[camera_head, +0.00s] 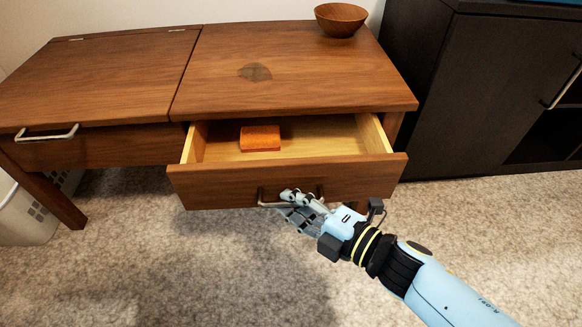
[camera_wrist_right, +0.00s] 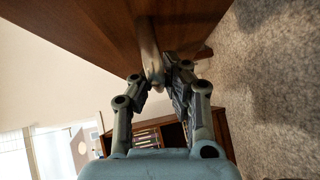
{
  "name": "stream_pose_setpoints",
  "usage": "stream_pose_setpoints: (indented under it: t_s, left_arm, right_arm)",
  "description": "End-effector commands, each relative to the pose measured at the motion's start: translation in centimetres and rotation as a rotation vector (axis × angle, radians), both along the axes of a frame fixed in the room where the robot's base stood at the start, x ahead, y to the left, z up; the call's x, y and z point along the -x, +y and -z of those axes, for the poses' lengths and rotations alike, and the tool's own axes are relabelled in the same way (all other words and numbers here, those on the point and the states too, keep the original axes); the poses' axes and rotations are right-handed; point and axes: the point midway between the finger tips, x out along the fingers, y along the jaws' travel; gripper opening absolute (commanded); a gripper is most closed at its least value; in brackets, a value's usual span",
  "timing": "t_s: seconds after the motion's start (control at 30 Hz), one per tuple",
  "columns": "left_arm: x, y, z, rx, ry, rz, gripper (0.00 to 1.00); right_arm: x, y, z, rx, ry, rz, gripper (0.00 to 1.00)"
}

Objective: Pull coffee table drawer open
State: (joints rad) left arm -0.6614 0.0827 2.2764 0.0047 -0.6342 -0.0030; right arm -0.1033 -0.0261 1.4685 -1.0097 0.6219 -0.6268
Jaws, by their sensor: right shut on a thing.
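The wooden coffee table (camera_head: 330,75) has its right-hand drawer (camera_head: 375,176) standing well open, with the pale inside showing. An orange block (camera_head: 260,138) lies inside the drawer towards the back left. My right gripper (camera_head: 295,198) is at the metal handle (camera_head: 270,204) on the drawer front, its fingers shut on the bar. In the right wrist view, the fingers (camera_wrist_right: 155,85) close around the handle (camera_wrist_right: 150,55) against the wooden front. The left gripper is not in view.
A wooden bowl (camera_head: 341,19) stands at the table's back right. A dark cabinet (camera_head: 475,95) stands close on the right. A white basket (camera_head: 25,212) is on the floor at the left. The carpet (camera_head: 180,275) in front of the drawer is clear apart from my arm.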

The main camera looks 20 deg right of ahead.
Motion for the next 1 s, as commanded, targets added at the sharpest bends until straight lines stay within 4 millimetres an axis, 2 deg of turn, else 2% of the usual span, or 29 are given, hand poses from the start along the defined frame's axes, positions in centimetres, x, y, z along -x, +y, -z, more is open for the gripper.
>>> stream_pose_setpoints:
  t_s: [0.03,0.2,0.4,0.6,0.97,1.0]
  left_arm:
    - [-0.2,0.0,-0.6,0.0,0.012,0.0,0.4]
    - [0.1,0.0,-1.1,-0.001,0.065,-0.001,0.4]
    - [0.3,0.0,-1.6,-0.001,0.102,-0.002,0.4]
    - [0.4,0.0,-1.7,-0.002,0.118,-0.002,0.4]
    - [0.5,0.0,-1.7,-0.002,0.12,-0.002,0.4]
    - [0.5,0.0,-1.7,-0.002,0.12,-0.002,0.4]
  right_arm:
    - [1.0,0.3,-0.5,-0.008,-0.006,0.002,0.0]
    - [4.2,1.3,-0.5,-0.009,-0.006,0.002,0.0]
    - [6.7,2.0,-0.5,-0.009,-0.009,0.002,0.0]
    - [7.7,2.3,-0.5,-0.009,-0.011,0.001,0.0]
    - [7.9,2.4,-0.6,-0.01,-0.013,0.001,0.0]
    - [7.9,2.4,-0.6,-0.01,-0.013,0.001,0.09]
